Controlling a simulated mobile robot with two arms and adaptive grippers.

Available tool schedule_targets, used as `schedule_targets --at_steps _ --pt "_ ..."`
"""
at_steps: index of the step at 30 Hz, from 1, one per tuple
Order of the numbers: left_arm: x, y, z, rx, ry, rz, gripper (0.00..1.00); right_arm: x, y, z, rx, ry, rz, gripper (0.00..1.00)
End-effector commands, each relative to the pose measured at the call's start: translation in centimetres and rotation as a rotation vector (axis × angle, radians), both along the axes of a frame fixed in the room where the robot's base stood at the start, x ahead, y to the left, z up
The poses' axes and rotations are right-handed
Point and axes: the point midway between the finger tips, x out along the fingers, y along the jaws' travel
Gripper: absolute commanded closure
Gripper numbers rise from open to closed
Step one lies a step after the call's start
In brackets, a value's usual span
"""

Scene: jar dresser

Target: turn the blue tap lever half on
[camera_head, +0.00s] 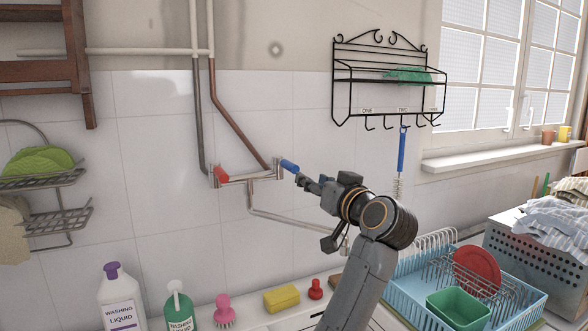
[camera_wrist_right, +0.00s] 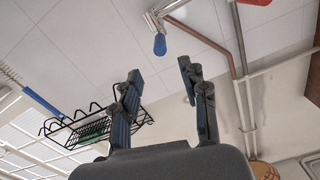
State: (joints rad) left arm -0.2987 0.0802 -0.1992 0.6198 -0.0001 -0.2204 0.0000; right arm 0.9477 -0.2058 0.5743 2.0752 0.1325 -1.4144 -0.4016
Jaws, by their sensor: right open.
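The blue tap lever (camera_head: 289,166) is on the right end of the wall tap, pointing out from the wall and a little to the right. In the right wrist view the blue lever (camera_wrist_right: 160,44) is ahead of the fingertips, roughly between their lines and apart from them. My right gripper (camera_head: 308,182) is just right of and below the lever in the head view. In the right wrist view my right gripper (camera_wrist_right: 162,73) is open with nothing between its fingers. My left gripper is not in view.
The red tap lever (camera_head: 221,174) is on the tap's left end. Pipes (camera_head: 195,110) run up the wall. A black wire rack (camera_head: 350,95) with a hanging blue-handled brush (camera_head: 401,150) is to the right. Bottles, a yellow sponge (camera_head: 282,299) and a blue dish rack (camera_head: 408,288) are below.

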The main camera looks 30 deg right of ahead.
Motion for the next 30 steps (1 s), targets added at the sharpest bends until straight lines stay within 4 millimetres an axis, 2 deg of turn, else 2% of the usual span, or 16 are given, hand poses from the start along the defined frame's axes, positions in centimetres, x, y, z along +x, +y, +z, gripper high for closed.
schedule_targets --at_steps 1,9,15,21,29,30 --pt "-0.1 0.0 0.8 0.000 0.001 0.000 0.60 1.2 0.0 0.4 0.003 0.003 0.004 0.56" --pt "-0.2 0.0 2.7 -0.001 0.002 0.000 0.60 6.8 -0.3 0.4 0.003 0.002 0.003 0.56" --pt "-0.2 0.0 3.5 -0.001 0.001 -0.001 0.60 9.4 -0.5 0.3 0.001 0.001 0.001 0.56" --pt "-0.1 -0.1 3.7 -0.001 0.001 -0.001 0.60 10.4 -0.6 0.1 0.001 0.000 0.000 0.56" --pt "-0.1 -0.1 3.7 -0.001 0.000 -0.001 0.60 10.5 -0.6 0.0 0.000 0.000 0.000 0.56" --pt "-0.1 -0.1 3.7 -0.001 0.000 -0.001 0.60 10.5 -0.6 0.0 0.000 0.000 0.000 0.64"
